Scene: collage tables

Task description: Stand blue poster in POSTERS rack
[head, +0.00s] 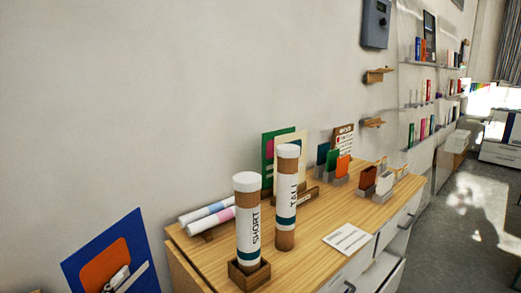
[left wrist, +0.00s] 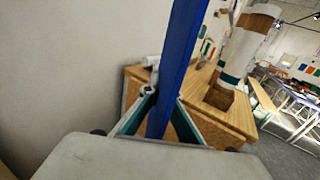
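The blue poster (head: 85,262), with an orange shape on it, is upright and slightly tilted at the lower left of the head view. My left gripper (head: 118,279) is shut on it, in front of its lower part. In the left wrist view the blue poster (left wrist: 178,70) shows edge-on between the teal-lined fingers (left wrist: 155,122). The wooden rack (head: 307,197) stands on the table near the wall, holding a green poster (head: 267,143) and a cream poster (head: 302,143). Its label is mostly hidden behind the tall tube. My right gripper is not in view.
Two tubes, SHORT (head: 248,222) and TALL (head: 287,205), stand in front of the rack. Rolled papers (head: 207,213) lie at the table's left end. A white card (head: 347,238) lies near the front edge. Small coloured cards (head: 333,162) stand farther right. Open wood (head: 310,232) lies right of the tubes.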

